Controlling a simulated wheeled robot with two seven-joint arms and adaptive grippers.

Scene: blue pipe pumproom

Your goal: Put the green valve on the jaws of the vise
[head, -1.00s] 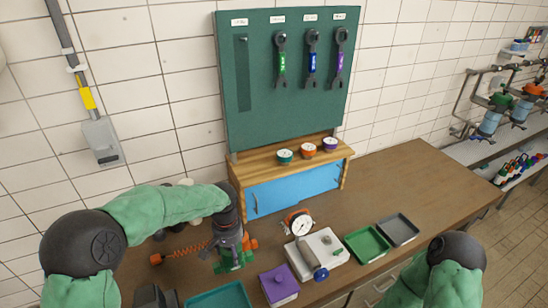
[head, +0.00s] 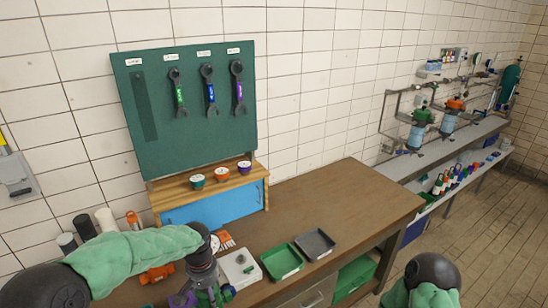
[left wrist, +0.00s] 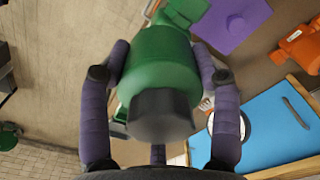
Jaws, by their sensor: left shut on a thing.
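The green valve (left wrist: 160,75) is between the purple-grey fingers of my left gripper (left wrist: 160,85) in the left wrist view, with its dark hexagonal end towards the camera. In the head view my left gripper (head: 208,287) is low over the bench, and a small part of the green valve (head: 204,299) shows at the bottom edge. The gripper is shut on the valve and hides much of it there. I cannot make out the vise or its jaws in the current views. My right gripper is out of view; only part of that arm shows.
The wooden bench (head: 345,205) has clear room at its right. A blue-doored cabinet (head: 215,205) stands behind. A purple box (left wrist: 235,20) shows in the wrist view.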

